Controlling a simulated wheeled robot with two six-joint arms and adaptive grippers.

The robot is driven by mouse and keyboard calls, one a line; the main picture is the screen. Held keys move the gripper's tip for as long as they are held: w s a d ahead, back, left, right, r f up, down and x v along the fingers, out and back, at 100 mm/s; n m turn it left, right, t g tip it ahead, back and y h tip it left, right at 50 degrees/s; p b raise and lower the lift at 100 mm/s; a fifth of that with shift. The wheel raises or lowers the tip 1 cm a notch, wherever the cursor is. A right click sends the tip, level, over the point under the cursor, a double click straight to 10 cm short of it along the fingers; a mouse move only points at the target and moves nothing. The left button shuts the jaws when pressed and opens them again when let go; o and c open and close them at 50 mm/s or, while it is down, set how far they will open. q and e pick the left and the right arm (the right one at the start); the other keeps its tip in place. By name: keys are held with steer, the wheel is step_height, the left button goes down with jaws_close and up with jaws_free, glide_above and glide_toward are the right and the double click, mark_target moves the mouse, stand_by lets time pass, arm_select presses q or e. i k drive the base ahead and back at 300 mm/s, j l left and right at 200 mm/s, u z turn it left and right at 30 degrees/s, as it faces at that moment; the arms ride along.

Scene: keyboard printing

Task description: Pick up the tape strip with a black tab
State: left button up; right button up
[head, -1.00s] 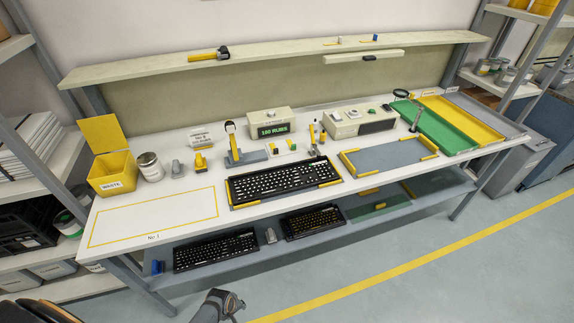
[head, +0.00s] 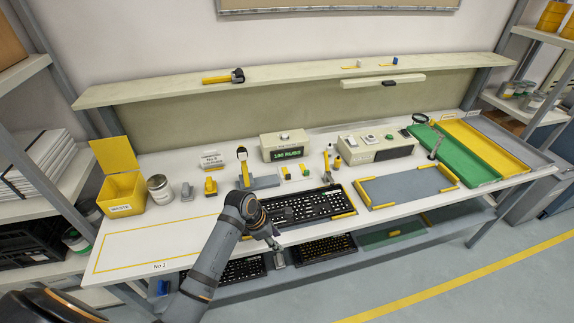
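I cannot make out a tape strip with a black tab for certain. On the upper shelf lie a small yellow strip with a white block (head: 353,66) and one with a blue block (head: 391,62). A larger yellow piece with a black end (head: 224,77) lies farther left on that shelf. My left gripper (head: 273,240) hangs over the table's front edge, just in front of the black keyboard (head: 303,207); its fingers are too small to read. My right gripper is not in view.
A yellow waste bin (head: 124,194), a metal can (head: 160,189) and small yellow and grey holders stand on the left. A display box (head: 284,146) and a control box (head: 376,145) stand at the back. Green and yellow trays (head: 485,146) lie right. The marked area No 1 (head: 155,243) is bare.

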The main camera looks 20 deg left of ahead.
mark_target(288, 177)
steer(key=i+j, duration=0.3)
steer(key=i, duration=0.25)
steer(key=i+j, duration=0.3)
steer(key=i, duration=0.2)
